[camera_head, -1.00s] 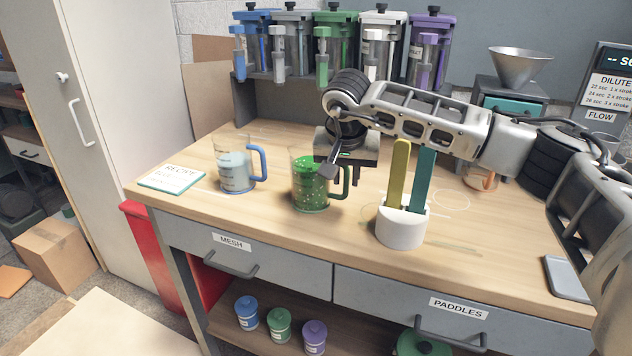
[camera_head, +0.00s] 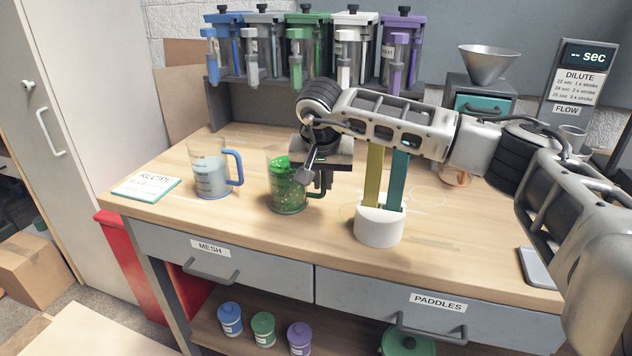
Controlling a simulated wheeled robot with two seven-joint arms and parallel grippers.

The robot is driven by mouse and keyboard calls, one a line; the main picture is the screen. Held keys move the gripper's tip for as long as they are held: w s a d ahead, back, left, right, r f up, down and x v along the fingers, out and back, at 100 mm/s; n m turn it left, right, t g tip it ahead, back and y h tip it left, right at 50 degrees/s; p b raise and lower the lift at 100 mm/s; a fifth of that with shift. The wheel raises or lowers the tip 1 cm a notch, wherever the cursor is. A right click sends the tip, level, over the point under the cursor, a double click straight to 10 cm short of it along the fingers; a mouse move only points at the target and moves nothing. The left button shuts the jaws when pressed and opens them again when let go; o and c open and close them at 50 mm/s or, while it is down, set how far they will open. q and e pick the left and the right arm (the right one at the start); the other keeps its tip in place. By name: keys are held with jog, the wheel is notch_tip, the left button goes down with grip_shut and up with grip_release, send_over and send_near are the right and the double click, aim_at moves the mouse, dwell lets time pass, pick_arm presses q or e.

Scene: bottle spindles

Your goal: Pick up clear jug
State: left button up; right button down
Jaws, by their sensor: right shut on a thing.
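A clear-walled jug with green contents (camera_head: 288,192) and a dark green handle stands near the middle of the bench. My right gripper (camera_head: 318,182) comes in from the right above it and is shut on this jug at its handle side. The fingers partly hide the handle. I cannot tell whether the jug's base touches the bench. A second clear jug (camera_head: 210,178) with a blue handle and pale contents stands to the left, apart from the gripper. My left gripper is not in view.
A white holder (camera_head: 379,228) with yellow and teal paddles stands close to the right of the green jug. A recipe card (camera_head: 147,187) lies at the left end of the bench. Bottles (camera_head: 299,55) hang in a rack behind. The bench front by the jugs is clear.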

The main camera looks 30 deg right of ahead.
jog(key=shift+w+r, duration=0.1)
jog(key=shift+r, duration=0.45)
jog(key=s+a+r+b, duration=0.2)
jog(key=s+a+r, duration=0.3)
jog(key=s+r, duration=0.6)
jog(key=shift+s+r, duration=0.25)
jog(key=shift+s, duration=0.85)
jog(key=shift+f, duration=0.1)
